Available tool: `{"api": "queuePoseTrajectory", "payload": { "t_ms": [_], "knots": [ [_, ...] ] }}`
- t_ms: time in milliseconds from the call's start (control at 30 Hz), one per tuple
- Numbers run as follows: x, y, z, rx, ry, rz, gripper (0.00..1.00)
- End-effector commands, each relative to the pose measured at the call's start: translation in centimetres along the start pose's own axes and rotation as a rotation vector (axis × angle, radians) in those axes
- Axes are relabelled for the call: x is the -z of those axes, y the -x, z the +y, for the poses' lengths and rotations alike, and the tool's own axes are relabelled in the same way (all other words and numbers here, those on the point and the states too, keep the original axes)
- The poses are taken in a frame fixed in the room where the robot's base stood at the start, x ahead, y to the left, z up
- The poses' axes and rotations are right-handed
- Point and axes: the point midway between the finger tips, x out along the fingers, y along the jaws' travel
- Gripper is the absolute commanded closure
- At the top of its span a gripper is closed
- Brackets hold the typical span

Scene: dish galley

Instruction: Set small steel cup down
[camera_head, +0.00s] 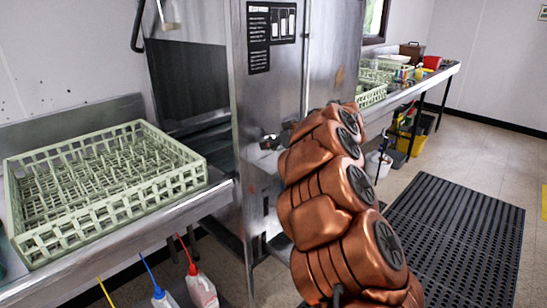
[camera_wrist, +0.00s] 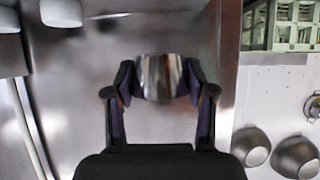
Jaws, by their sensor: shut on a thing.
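The small steel cup (camera_wrist: 160,78) is in the wrist view, between the two dark fingers of my gripper (camera_wrist: 160,82). The fingers close on it from the left and right sides. A smooth steel surface (camera_wrist: 85,105) lies beyond the cup; I cannot tell whether the cup touches it. In the head view my copper arm reaches up in front of the steel machine, and neither the gripper nor the cup shows there.
In the wrist view, steel bowls (camera_wrist: 252,146) sit at lower right, a pale green rack (camera_wrist: 258,25) at upper right, and white items (camera_wrist: 62,12) at upper left. In the head view, an empty-looking green rack (camera_head: 187,183) stands on the left counter, beside the steel machine (camera_head: 268,100). A black mat (camera_head: 455,235) covers floor.

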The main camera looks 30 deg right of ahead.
Motion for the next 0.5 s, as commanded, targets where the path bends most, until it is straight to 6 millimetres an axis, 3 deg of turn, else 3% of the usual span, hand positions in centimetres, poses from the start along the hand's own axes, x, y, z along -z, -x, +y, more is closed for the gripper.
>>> {"api": "queuePoseTrajectory", "payload": {
  "t_ms": [500],
  "knots": [
    [-4.1,-2.2,0.0,-0.001,-0.002,-0.001,0.69]
  ]
}}
